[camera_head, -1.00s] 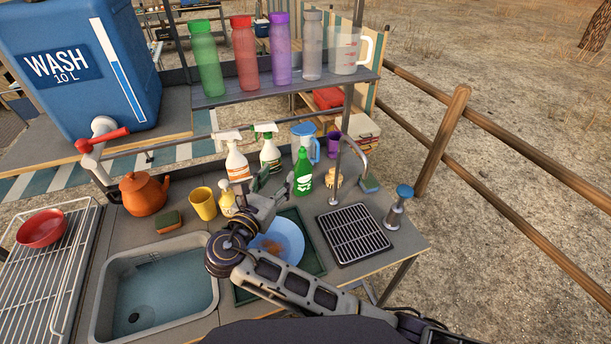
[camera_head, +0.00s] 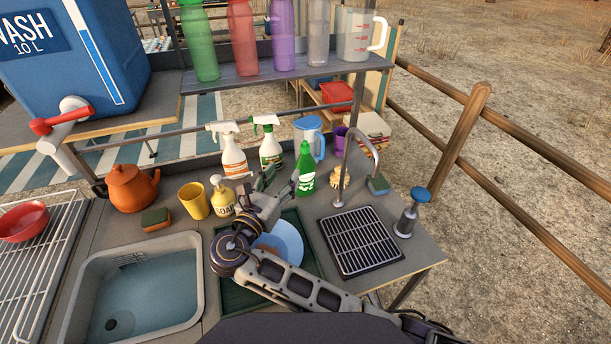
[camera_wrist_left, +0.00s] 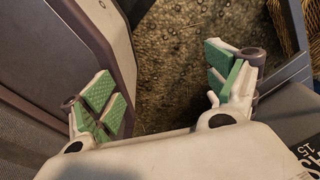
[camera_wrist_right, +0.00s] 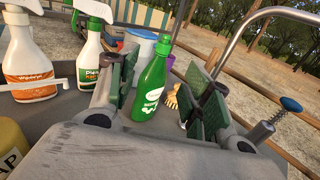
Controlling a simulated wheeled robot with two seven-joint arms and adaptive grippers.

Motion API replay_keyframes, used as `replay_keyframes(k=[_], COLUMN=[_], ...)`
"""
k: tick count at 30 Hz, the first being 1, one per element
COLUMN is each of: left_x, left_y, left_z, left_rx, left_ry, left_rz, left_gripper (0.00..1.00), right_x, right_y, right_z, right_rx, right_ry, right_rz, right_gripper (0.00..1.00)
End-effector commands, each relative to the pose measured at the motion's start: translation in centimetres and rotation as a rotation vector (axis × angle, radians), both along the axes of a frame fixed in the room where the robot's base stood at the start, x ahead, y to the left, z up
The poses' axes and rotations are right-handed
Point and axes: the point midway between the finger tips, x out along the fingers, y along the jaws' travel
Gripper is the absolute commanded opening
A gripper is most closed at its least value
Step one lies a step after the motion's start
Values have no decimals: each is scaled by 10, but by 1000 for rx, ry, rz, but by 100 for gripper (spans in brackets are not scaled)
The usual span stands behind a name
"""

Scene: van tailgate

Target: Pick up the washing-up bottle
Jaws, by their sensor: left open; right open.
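The washing-up bottle is the green bottle (camera_head: 306,170) with a white label, upright on the counter at the back; it also shows in the right wrist view (camera_wrist_right: 152,85). My right gripper (camera_head: 279,184) is open, just short of the bottle and on its left in the head view. In the right wrist view the bottle stands beyond and between the open green-padded fingers (camera_wrist_right: 165,100), nearer the left one. I cannot tell whether a finger touches it. My left gripper (camera_wrist_left: 160,95) is open and empty, away from the counter, and is not in the head view.
Two spray bottles (camera_head: 271,150), a soap dispenser (camera_head: 222,200) and a yellow cup (camera_head: 194,201) stand left of the bottle. A blue-lidded jug (camera_head: 312,136) is behind it. A tap (camera_head: 341,180) and brush (camera_wrist_right: 173,97) are to its right. A shelf (camera_head: 270,76) hangs above.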

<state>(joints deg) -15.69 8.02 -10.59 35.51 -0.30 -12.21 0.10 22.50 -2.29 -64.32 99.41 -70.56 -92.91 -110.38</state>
Motion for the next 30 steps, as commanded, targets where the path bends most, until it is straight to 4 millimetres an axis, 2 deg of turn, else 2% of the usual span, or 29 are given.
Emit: replay_keyframes(k=[6, 10, 17, 24, 30], left_x=[-15, -18, -14, 1, 5], left_y=[-5, -6, -6, -6, -7], left_z=[-1, -1, 0, 2, 3], left_rx=[-5, -6, -5, -6, -7], left_ry=[19, 21, 17, 0, -6], left_rz=[0, 0, 0, 0, 0], left_gripper=[88, 88, 88, 88, 88], right_x=[2, 10, 35, 64, 77], right_y=[-1, -5, -16, -28, -34], right_z=[0, 0, 1, 0, 0], right_rx=[0, 0, 0, -1, 0], right_ry=[0, -1, -1, -1, 0], right_rz=[-1, -2, -2, -2, -1], right_gripper=[49, 49, 49, 49, 49])
